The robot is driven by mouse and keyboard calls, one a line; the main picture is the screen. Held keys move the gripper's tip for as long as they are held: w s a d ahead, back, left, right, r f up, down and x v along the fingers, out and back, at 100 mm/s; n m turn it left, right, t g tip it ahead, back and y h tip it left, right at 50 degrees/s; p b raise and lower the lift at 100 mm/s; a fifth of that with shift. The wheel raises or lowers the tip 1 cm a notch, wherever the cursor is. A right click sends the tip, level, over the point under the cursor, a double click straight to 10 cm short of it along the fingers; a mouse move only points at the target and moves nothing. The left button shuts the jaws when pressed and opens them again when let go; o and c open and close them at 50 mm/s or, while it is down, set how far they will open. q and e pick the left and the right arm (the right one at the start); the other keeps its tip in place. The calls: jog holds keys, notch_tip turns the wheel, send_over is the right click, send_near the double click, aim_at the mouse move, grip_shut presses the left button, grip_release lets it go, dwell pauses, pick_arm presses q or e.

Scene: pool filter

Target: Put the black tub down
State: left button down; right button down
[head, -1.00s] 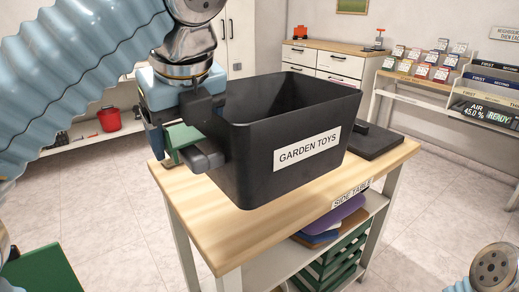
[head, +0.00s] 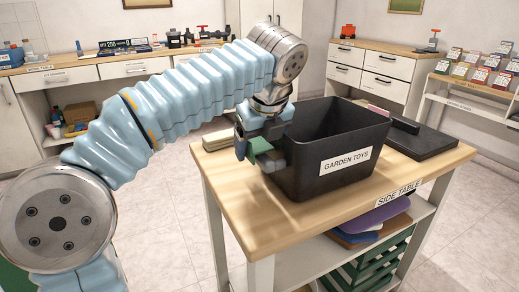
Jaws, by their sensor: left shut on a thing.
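The black tub (head: 340,175), labelled GARDEN TOYS, is upright at the wooden top of the side table (head: 300,230). Its bottom looks to be on the tabletop or very close above it; I cannot tell for sure. My left gripper (head: 262,158) is shut on the tub's left side wall. The inside of the tub shows only in part, and its floor is hidden. My right gripper is not in view.
The table's front strip is bare. Shelves below hold coloured boards and green crates.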

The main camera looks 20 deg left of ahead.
pick_arm(q)
jog(key=shift+f, duration=0.15)
grip_release()
jog(key=p+v, duration=0.4)
jog(key=v, duration=0.8)
